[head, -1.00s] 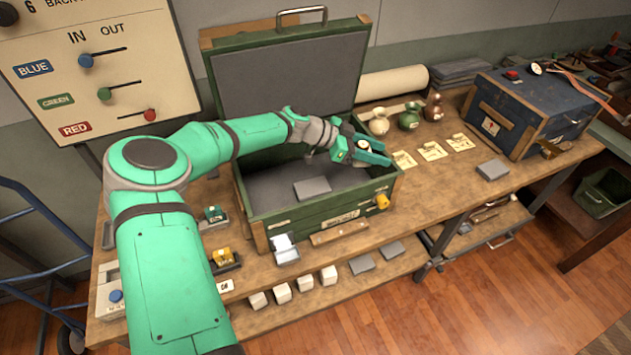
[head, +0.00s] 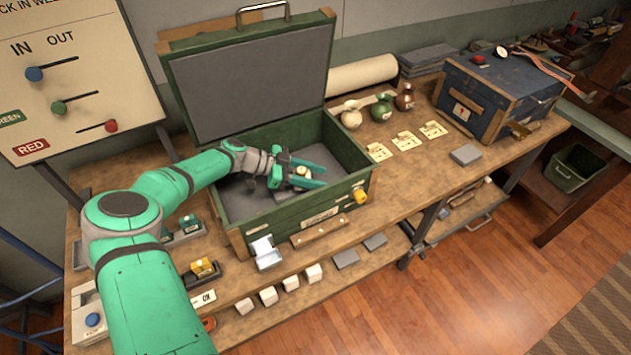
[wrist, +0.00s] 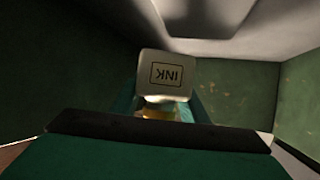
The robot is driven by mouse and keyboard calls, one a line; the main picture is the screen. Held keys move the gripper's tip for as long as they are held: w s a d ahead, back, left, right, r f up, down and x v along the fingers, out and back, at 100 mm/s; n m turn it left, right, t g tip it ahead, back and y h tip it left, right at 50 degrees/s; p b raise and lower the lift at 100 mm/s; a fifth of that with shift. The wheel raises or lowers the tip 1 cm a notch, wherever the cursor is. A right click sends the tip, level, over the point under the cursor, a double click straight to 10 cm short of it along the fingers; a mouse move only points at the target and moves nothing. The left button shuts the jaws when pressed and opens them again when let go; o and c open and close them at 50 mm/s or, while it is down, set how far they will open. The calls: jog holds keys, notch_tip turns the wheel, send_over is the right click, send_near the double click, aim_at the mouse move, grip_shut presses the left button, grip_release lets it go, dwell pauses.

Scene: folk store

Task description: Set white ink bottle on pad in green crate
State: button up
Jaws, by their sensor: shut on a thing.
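My gripper (head: 312,178) is shut on the white ink bottle (head: 302,171) and holds it inside the open green crate (head: 350,185). In the wrist view the bottle (wrist: 167,74) is pale, with an upside-down INK label, between my fingers. The crate's green walls show on both sides there. A grey pad (head: 285,196) lies on the crate floor, mostly hidden behind my gripper in the head view. I cannot tell whether the bottle touches the pad.
The crate's raised lid (head: 260,75) stands behind my arm. Vases (head: 381,109) and paper tags stand to the right, with a blue chest (head: 490,100) beyond. The bench between them is partly clear.

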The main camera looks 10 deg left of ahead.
jog(key=shift+w+f, duration=0.1)
jog(key=shift+f, duration=1.05)
jog(key=shift+f, duration=0.15)
jog(key=o, duration=1.1)
jog(key=shift+a+r, duration=0.25)
jog(key=shift+a, duration=0.05)
jog(key=v, duration=0.7)
jog(key=shift+d, duration=0.1)
